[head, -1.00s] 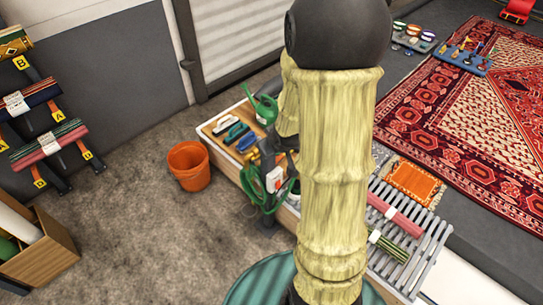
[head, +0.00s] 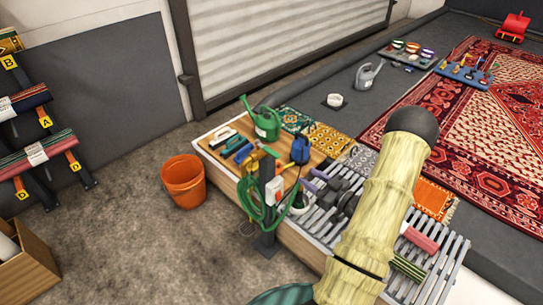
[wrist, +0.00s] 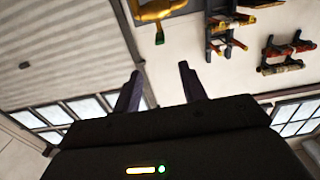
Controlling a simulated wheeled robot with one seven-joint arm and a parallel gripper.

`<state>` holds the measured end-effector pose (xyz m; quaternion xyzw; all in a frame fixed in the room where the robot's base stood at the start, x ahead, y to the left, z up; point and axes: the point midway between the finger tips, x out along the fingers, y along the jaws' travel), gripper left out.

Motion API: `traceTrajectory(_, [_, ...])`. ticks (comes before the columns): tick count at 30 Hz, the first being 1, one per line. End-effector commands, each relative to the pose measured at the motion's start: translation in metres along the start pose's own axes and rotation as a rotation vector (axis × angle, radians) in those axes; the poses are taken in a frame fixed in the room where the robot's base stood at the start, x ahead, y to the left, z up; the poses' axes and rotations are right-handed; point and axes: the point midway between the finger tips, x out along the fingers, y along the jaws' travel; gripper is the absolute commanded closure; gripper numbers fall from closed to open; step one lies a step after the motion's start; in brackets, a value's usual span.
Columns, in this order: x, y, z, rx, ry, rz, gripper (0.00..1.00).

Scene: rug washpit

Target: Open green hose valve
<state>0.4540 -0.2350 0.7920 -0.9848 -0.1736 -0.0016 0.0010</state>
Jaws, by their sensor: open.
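A dark post (head: 267,205) stands at the near side of the wooden bench, with a coiled green hose (head: 250,205) hanging on it and a white box on its side. A small green lever (head: 269,151) shows near the post's top; I take it for the green hose valve, but its setting is too small to tell. The valve is not in the wrist view.
A green watering can (head: 265,122), brushes and a blue container (head: 300,150) crowd the bench around the post. An orange bucket (head: 184,182) stands on the floor to the left. Rolled rugs lie on the slatted rack (head: 445,262).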

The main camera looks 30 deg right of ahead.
Motion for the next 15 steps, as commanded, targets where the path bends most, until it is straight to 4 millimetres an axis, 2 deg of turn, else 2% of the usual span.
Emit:
traceTrajectory(8, [0.004, 0.0, -0.001, -0.001, -0.002, -0.001, 0.58])
traceTrajectory(15, [0.032, -0.001, -0.001, -0.001, -0.002, -0.003, 0.58])
